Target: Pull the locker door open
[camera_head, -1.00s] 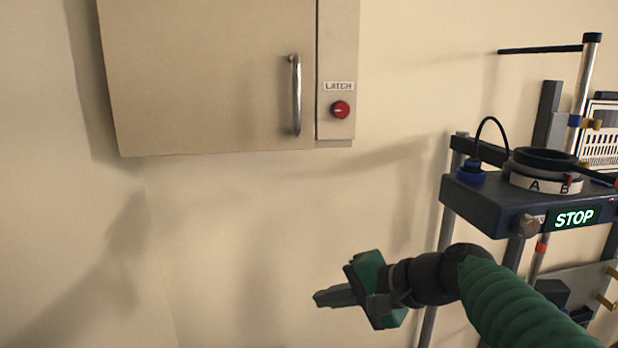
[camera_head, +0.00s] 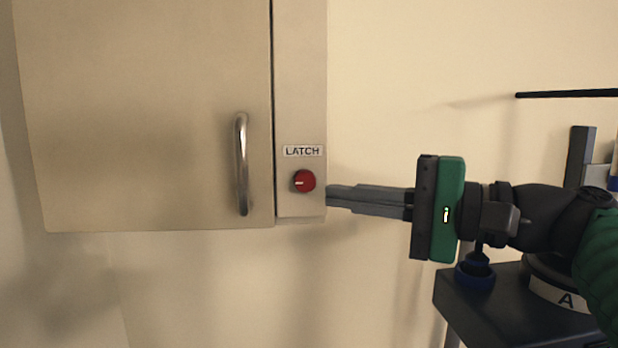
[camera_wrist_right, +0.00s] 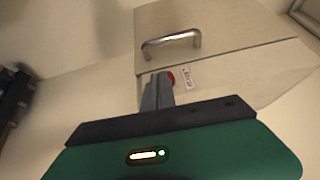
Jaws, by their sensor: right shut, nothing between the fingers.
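The beige locker door (camera_head: 140,120) is shut in the head view, with a vertical metal handle (camera_head: 241,165) near its right edge. The handle also shows in the right wrist view (camera_wrist_right: 171,41). Right of the door is a panel with a LATCH label (camera_head: 303,151) and a red knob (camera_head: 304,181). My right gripper (camera_head: 330,196) is shut and empty, pointing left, its tips close to the panel's right edge, right of the knob. In the right wrist view the fingers (camera_wrist_right: 156,90) partly cover the red knob (camera_wrist_right: 170,78). I cannot tell whether they touch the panel. My left gripper is not in view.
A dark stand (camera_head: 500,315) with a ring marked A (camera_head: 562,298) stands at the lower right, below and behind my right arm. A thin black rod (camera_head: 565,93) sticks out at the upper right. The wall below the locker is clear.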

